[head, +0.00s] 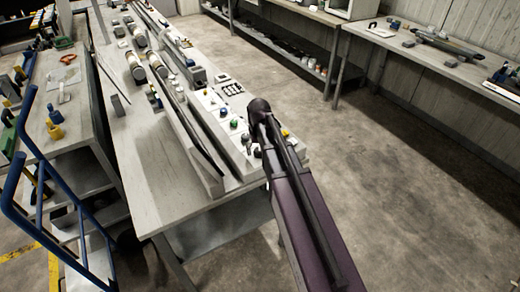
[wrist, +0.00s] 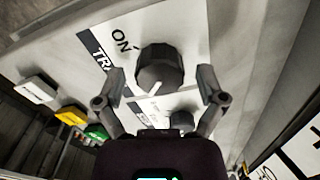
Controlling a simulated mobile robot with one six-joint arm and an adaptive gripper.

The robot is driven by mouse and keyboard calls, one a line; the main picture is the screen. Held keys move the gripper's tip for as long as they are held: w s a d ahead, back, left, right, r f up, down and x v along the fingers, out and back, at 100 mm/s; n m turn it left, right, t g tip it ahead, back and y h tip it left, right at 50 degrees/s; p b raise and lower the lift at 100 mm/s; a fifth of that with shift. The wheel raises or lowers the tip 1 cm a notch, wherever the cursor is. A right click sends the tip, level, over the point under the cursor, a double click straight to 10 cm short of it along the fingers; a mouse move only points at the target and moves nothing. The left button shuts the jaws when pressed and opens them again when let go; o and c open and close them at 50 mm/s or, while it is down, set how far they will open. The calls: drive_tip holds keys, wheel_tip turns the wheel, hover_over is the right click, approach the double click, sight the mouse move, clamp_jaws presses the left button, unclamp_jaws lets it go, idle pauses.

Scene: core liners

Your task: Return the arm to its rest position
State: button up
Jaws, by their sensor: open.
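My gripper (wrist: 161,82) is open in the wrist view, with one finger on each side of a black rotary knob (wrist: 160,66). The fingers look apart from the knob, and nothing is held. The knob sits on a pale panel (wrist: 185,30) beside the printed word "ON"; a white pointer line shows on its lower side. In the head view my arm (head: 300,200) reaches up from the bottom to the right end of the workbench (head: 160,205). The gripper itself is hidden there behind the arm.
Long troughs (head: 190,130) lie along the workbench. A blue rail (head: 65,175) stands at the left. The floor (head: 410,200) at the right is clear.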

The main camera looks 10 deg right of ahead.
drive_tip(key=s+r+p, duration=0.2)
drive_tip(key=s, duration=1.4)
drive_tip(key=shift+s+d+r+m+p, duration=0.15)
drive_tip(key=shift+d+r+m+p, duration=0.15)
drive_tip(key=shift+m, duration=0.1)
